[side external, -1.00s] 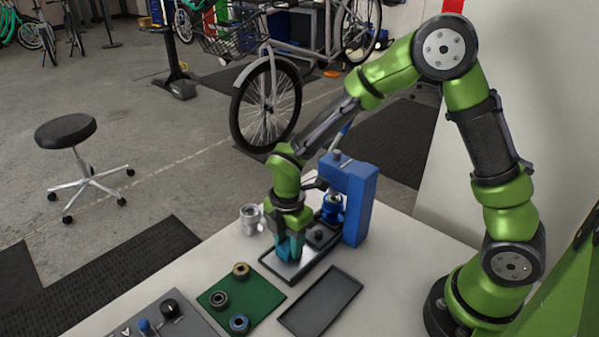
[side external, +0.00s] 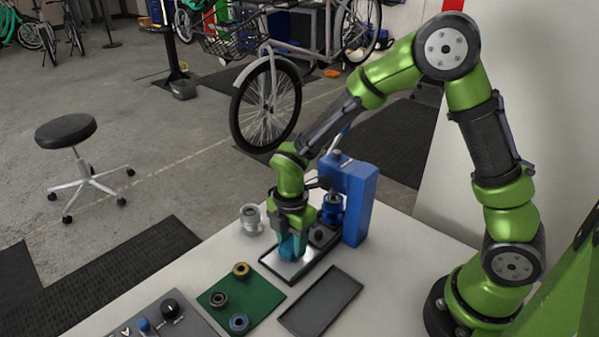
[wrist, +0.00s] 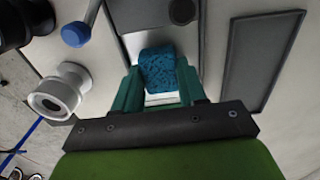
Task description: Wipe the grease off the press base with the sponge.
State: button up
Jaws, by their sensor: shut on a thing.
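My gripper (side external: 291,238) points down over the press base, and its teal fingers also show in the wrist view (wrist: 158,90). It is shut on the blue sponge (wrist: 158,69), which sits between the fingertips at the base's surface. The press base (side external: 277,265) is a dark-rimmed plate with a shiny metal top, at the foot of the blue press (side external: 362,200). The sponge and gripper hide part of the plate. I cannot make out any grease on the part that shows.
A clear-white cup-like part (side external: 251,218) stands left of the base. A green mat (side external: 248,299) with several rings lies in front. An empty dark tray (side external: 320,302) lies to the right. A grey panel with knobs (side external: 165,318) is at the front left.

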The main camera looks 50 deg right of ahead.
jog(key=s, duration=0.2)
jog(key=shift+s, duration=0.3)
jog(key=shift+w+r, duration=0.15)
jog(key=shift+w, duration=1.75)
jog(key=shift+w+r, duration=0.15)
jog(key=shift+w, duration=0.1)
jog(key=shift+s+r, duration=0.1)
jog(key=shift+r, duration=3.7)
jog(key=shift+r, duration=0.1)
